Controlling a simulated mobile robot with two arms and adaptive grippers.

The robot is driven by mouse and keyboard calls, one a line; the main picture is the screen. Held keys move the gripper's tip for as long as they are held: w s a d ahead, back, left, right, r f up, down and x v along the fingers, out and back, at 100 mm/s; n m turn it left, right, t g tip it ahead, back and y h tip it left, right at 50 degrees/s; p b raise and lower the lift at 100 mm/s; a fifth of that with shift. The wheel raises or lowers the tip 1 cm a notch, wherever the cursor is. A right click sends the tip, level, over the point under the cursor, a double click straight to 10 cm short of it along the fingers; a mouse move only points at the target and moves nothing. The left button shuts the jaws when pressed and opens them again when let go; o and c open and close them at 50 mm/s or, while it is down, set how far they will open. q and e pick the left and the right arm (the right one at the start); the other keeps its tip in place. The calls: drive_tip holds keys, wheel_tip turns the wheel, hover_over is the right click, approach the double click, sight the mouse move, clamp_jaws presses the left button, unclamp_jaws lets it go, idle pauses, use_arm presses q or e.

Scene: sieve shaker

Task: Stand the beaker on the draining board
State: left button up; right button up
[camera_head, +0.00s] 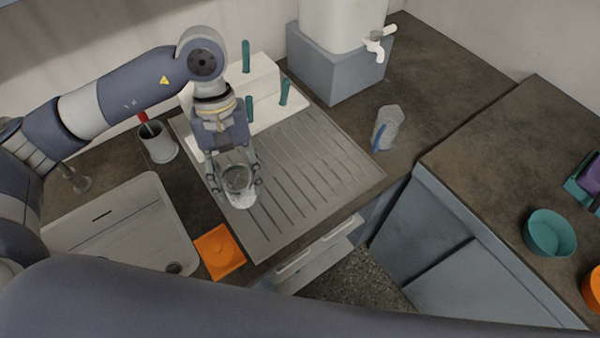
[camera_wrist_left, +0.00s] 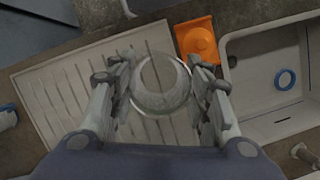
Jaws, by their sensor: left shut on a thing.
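The clear glass beaker (camera_head: 238,184) is between the fingers of my left gripper (camera_head: 236,180), over the left part of the ridged grey draining board (camera_head: 320,165). In the left wrist view the beaker (camera_wrist_left: 160,84) sits between both fingers of the left gripper (camera_wrist_left: 160,85), with its round opening showing. The gripper is shut on it. The draining board (camera_wrist_left: 75,85) lies behind and below it in that view. Whether the beaker's base touches the board I cannot tell. My right gripper is not in view.
A white sink (camera_head: 125,232) is left of the board, with an orange item (camera_head: 219,251) between. A white rack with teal pegs (camera_head: 268,75) stands at the back. The board's right half is clear.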

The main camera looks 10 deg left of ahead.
use_arm(q)
drive_tip(key=s+d+f+n+t+h+b, duration=0.1)
drive_tip(key=d+f+n+t+h+b, duration=0.2)
drive_tip(key=d+f+n, duration=0.7)
drive_tip(key=n+t+y+p, duration=0.1)
drive_tip(key=n+t+p, duration=0.1)
drive_tip(key=n+p, duration=0.45)
hover_over(282, 178)
drive_tip(key=b, duration=0.2)
drive_tip(key=shift+f+n, duration=0.65)
drive_tip(key=shift+f, duration=0.9)
drive_tip(key=shift+w, duration=0.1)
drive_tip(key=shift+f, duration=0.15)
drive_tip(key=o, duration=1.1)
